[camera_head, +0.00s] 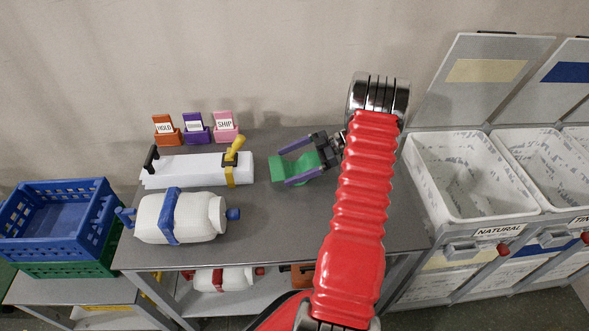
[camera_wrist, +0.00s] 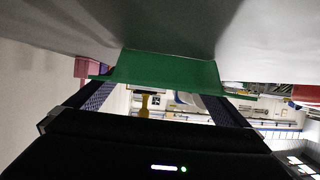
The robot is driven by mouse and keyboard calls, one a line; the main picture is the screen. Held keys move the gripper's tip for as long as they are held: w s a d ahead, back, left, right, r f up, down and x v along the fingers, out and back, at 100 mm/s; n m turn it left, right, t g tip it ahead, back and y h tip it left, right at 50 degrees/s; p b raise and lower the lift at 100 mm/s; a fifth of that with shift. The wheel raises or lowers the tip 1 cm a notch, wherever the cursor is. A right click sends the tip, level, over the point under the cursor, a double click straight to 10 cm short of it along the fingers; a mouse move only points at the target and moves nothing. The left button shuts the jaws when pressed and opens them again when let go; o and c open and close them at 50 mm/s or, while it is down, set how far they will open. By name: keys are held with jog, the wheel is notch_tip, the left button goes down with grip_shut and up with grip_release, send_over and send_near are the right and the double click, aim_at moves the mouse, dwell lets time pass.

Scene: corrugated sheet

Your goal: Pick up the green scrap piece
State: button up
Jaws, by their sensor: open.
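The green scrap piece (camera_head: 300,164) is a curved corrugated-looking sheet lying on the grey table. In the wrist view the green piece (camera_wrist: 165,68) spans the space in front of my gripper, with the table surface beyond it. My gripper (camera_head: 284,167) reaches in from the right, with one purple finger along the piece's far side and one along its near side. The jaws are open. The fingers (camera_wrist: 160,97) also show in the wrist view, left and right of the piece. I cannot tell whether either finger touches it.
A white clamp fixture (camera_head: 195,169) with a yellow handle and a white jug (camera_head: 178,218) with a blue strap lie left of the piece. Orange, purple and pink card holders (camera_head: 196,132) stand behind.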

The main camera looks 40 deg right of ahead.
aim_at(283, 167)
jog(key=shift+x, duration=2.55)
jog(key=shift+s+a+r, duration=0.1)
jog(key=shift+a+r, duration=0.05)
jog(key=shift+c, duration=0.5)
jog(key=c, duration=0.8)
jog(key=shift+r, duration=0.1)
jog(key=shift+c, duration=0.2)
notch_tip(283, 167, up, 10)
jog(key=shift+f, duration=0.1)
